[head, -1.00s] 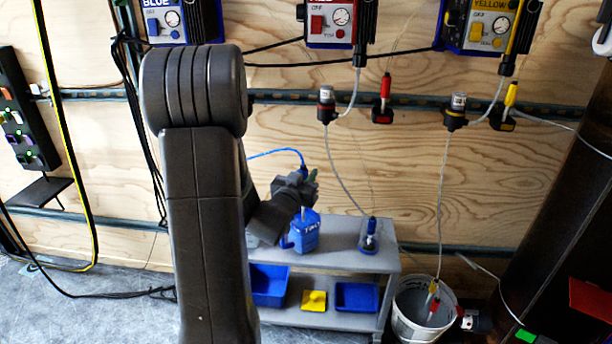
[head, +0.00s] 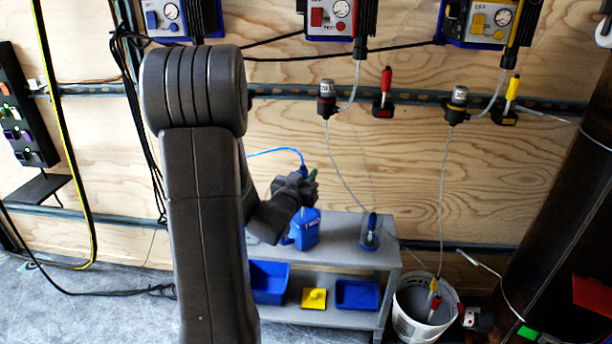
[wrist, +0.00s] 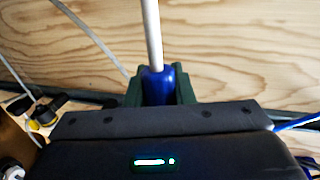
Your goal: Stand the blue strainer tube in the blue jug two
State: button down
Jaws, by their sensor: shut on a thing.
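My gripper (head: 308,186) is shut on the blue strainer tube (wrist: 158,86). The wrist view shows the tube's blue body between two green fingers, with a pale thin tube running up from it. In the head view a blue hose (head: 278,150) curves to the tube's top (head: 302,169). The blue jug two (head: 306,233), lettered TWO, stands upright on the grey cart's top, just below my gripper. My gripper hides part of the jug's mouth, so I cannot tell whether the tube's lower end is inside it.
The grey cart (head: 345,232) also carries a small blue item (head: 370,234) to the right. A white bucket (head: 412,325) stands right of the cart. Hoses hang from the wall rail (head: 420,104).

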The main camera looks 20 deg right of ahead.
jog(key=shift+f+b, duration=0.6)
jog(key=c, duration=1.2)
grip_release()
jog(key=shift+o, duration=0.2)
jog(key=p+v, duration=0.2)
jog(key=v, duration=1.1)
jog(key=shift+s+a, duration=0.25)
jog(key=shift+s, duration=0.1)
jog(key=b+x, duration=0.1)
jog(key=x, duration=1.2)
jog(key=shift+w+d+r, duration=0.2)
jog(key=shift+w+d, duration=0.05)
jog(key=shift+w, duration=0.1)
jog(key=shift+b, duration=0.3)
